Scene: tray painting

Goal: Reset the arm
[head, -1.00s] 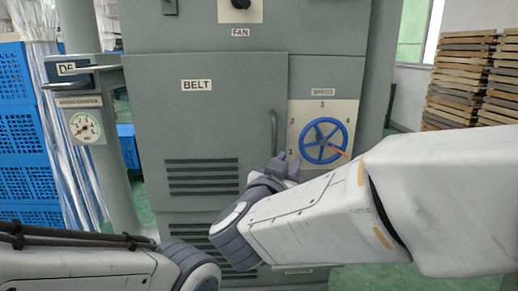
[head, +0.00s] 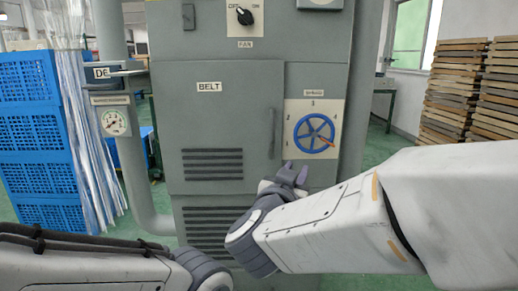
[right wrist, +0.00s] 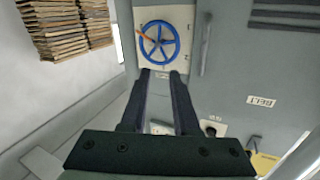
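My right gripper (head: 293,174) is in front of the grey cabinet (head: 225,120), below and a little left of the blue speed wheel (head: 313,133). In the right wrist view its two dark fingers (right wrist: 161,74) stand apart with nothing between them. The wheel also shows in that view (right wrist: 159,43), beyond the fingertips and clear of them. An orange pointer sits on the wheel, toward its lower right in the head view. My left arm enters low at the left; its gripper is outside the picture.
Blue crates (head: 38,140) stand at the left, near a pipe with a gauge (head: 115,122). Stacked wooden pallets (head: 458,85) stand at the right. The cabinet has a BELT door with a vertical handle (head: 272,133) and a FAN knob (head: 244,16). Green floor shows beside the cabinet.

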